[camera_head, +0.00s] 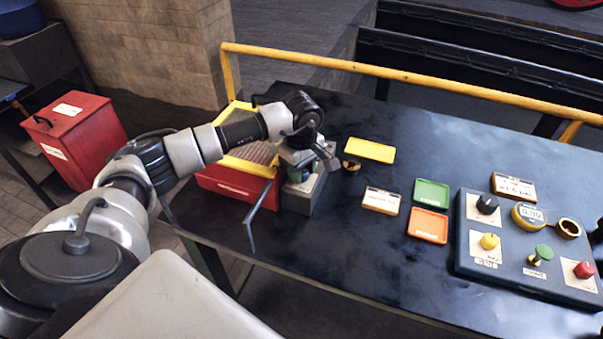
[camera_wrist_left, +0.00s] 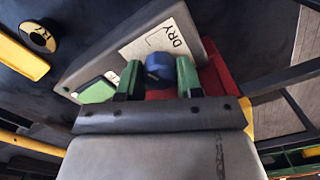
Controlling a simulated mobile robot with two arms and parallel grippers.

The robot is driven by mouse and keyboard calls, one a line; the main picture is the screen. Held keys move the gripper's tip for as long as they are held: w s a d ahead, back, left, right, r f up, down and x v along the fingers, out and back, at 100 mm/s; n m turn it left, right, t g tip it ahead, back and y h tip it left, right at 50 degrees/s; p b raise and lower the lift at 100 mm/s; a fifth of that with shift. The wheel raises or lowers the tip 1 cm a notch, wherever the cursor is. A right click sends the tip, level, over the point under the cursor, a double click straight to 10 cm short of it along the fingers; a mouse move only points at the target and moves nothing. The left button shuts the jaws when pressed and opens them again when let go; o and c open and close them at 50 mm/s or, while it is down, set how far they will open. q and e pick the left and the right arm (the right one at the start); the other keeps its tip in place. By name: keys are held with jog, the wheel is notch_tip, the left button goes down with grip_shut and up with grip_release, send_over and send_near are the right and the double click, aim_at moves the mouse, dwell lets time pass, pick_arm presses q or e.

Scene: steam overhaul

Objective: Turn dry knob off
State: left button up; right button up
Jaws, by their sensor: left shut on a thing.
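The dry knob (camera_wrist_left: 158,66) is blue and sits on a grey control box beside a white plate lettered DRY. My left gripper (camera_wrist_left: 159,78) has its two green fingertips on either side of the knob and is shut on it. In the head view the left gripper (camera_head: 304,169) is over the grey box (camera_head: 298,202), at the left part of the dark table, and partly hides the knob. A green part (camera_wrist_left: 97,90) shows on the same box, to the left of the knob in the wrist view. My right gripper is not in view.
A red tray with a yellow frame (camera_head: 242,162) stands left of the grey box. Yellow (camera_head: 370,150), green (camera_head: 431,194) and orange (camera_head: 428,225) trays lie to the right. A knob panel (camera_head: 510,275) is at far right. A yellow rail (camera_head: 400,76) runs behind.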

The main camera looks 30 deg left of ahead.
pick_arm(q)
jog(key=n+b, duration=0.1)
jog(key=n, duration=0.2)
jog(key=shift+n+b, duration=0.35)
jog(key=shift+n, duration=0.05)
jog(key=n+b, duration=0.1)
jog(key=n, duration=0.2)
jog(key=shift+n, duration=0.3)
jog(key=n+b, duration=0.1)
jog(key=n, duration=0.2)
jog(key=shift+n, duration=0.3)
jog(key=shift+r+n+b, duration=0.1)
jog(key=shift+n+b, duration=0.3)
jog(key=shift+n, duration=1.2)
jog(key=o, duration=0.6)
jog(key=shift+o, duration=0.2)
notch_tip(320, 180, up, 11)
jog(key=b, duration=0.1)
